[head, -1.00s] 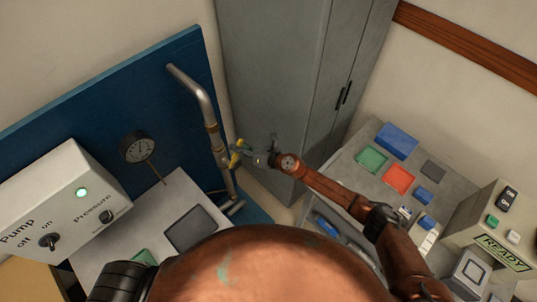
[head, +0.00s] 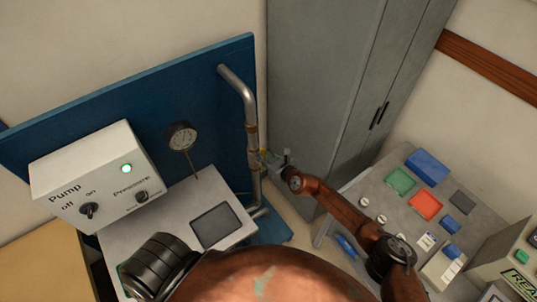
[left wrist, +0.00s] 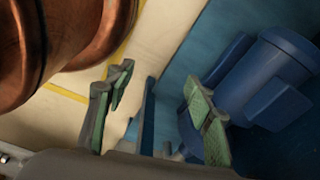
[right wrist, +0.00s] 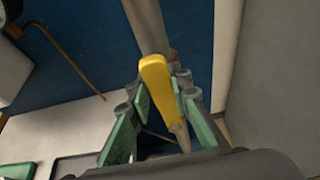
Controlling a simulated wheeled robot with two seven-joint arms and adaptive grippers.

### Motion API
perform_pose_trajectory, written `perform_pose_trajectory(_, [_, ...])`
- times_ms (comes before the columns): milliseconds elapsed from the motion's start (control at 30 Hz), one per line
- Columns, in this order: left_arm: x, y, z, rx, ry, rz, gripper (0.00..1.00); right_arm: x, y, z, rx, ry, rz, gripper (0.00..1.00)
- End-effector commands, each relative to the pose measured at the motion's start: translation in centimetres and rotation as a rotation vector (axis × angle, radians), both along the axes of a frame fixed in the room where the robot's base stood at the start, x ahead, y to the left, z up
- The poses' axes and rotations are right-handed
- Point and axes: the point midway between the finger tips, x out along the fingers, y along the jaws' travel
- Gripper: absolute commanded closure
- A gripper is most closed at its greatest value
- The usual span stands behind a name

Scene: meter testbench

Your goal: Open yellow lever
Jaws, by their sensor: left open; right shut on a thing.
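The yellow lever (right wrist: 156,80) is on the metal pipe (head: 238,88) in front of the blue panel. In the right wrist view it stands lengthwise between the green finger pads of my right gripper (right wrist: 160,112), which is shut on it. In the head view my right gripper (head: 272,158) is at the pipe's valve, and only a little yellow shows there. My left gripper (left wrist: 158,105) is open and empty in the left wrist view, near a blue motor-like body (left wrist: 268,80). It is out of sight in the head view.
A white pump box (head: 95,175) with a lit green lamp and a gauge (head: 182,136) stand left of the pipe. A grey cabinet (head: 320,80) rises close behind my right gripper. A grey bench (head: 385,190) with coloured blocks is at the right.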

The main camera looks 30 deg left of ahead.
Motion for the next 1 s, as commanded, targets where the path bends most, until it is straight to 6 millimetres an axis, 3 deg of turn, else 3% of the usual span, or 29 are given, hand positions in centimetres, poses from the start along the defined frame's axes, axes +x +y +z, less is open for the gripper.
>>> perform_pose_trajectory(133, [-1.6, 0.1, -0.1, 0.001, 0.019, 0.005, 0.51, -0.5, 0.3, -0.1, -0.004, -0.007, 0.011, 1.0])
perform_pose_trajectory(333, [-1.8, 0.1, -0.1, 0.001, 0.022, 0.005, 0.51, -0.5, 0.3, -0.2, -0.006, -0.007, 0.012, 1.0])
perform_pose_trajectory(367, [-1.7, 0.1, -0.1, 0.001, 0.022, 0.005, 0.51, -0.5, 0.3, -0.2, -0.006, -0.007, 0.012, 0.8])
perform_pose_trajectory(600, [-0.6, -0.1, -0.1, 0.0, 0.007, 0.002, 0.51, -0.4, 0.2, -0.1, -0.004, -0.005, 0.009, 0.64])
perform_pose_trajectory(1000, [-0.8, 0.0, -0.1, 0.0, 0.009, 0.003, 0.51, -0.3, 0.1, 0.1, -0.005, -0.008, 0.008, 0.63])
